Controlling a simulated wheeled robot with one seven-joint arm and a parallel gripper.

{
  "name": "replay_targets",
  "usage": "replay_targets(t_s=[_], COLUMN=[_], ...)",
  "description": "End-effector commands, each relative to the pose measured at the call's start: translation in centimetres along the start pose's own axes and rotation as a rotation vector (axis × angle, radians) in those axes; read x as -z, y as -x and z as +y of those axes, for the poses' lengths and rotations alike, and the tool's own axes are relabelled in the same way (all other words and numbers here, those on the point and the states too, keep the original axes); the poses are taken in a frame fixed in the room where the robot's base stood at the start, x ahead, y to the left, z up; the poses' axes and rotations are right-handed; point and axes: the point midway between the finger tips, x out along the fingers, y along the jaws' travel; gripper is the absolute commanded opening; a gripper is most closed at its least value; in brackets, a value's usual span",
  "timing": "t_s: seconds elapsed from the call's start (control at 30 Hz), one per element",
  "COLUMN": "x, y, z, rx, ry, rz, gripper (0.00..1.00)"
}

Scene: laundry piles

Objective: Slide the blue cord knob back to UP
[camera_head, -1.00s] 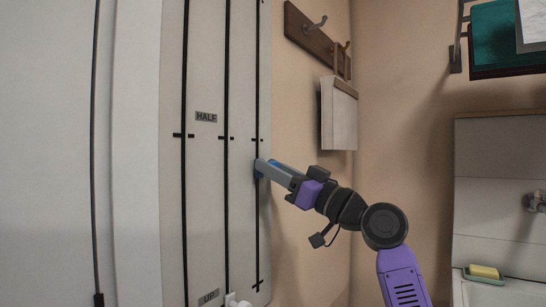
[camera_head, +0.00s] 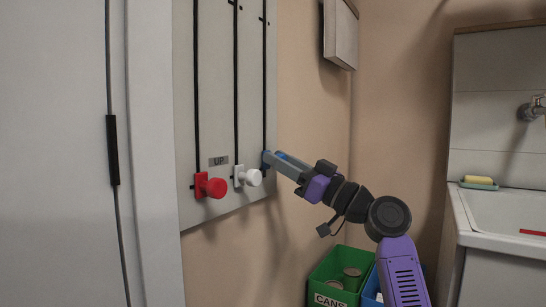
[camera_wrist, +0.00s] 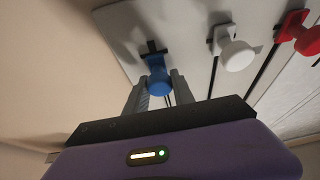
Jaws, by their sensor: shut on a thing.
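The blue cord knob (camera_wrist: 157,82) sits on the rightmost slot of the pale wall panel (camera_head: 222,110), close to the slot's lower end and its cross mark. My gripper (camera_head: 268,160) is shut on it; in the wrist view one finger is on each side of the knob. In the head view my fingers hide most of the knob.
A white knob (camera_head: 250,177) and a red knob (camera_head: 211,187) are on the slots to the left, near their lower ends. A green bin (camera_head: 328,270) marked CANS stands below right. A sink (camera_head: 500,215) with a yellow sponge is at the right.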

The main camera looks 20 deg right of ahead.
Motion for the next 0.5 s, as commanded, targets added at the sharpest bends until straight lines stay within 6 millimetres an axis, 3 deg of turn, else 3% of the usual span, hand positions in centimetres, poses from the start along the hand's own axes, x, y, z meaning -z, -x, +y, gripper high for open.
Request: replay_targets(t_s=[0.03,0.13,0.5], x=[-1.2,-1.8,-2.2], y=[0.7,1.1,1.4], z=[0.2,0.5,0.7], rx=[0.0,0.0,0.001], ry=[-0.002,-0.001,-0.001], rz=[-0.003,-0.004,-0.003], gripper=[0.0,0.0,0.0])
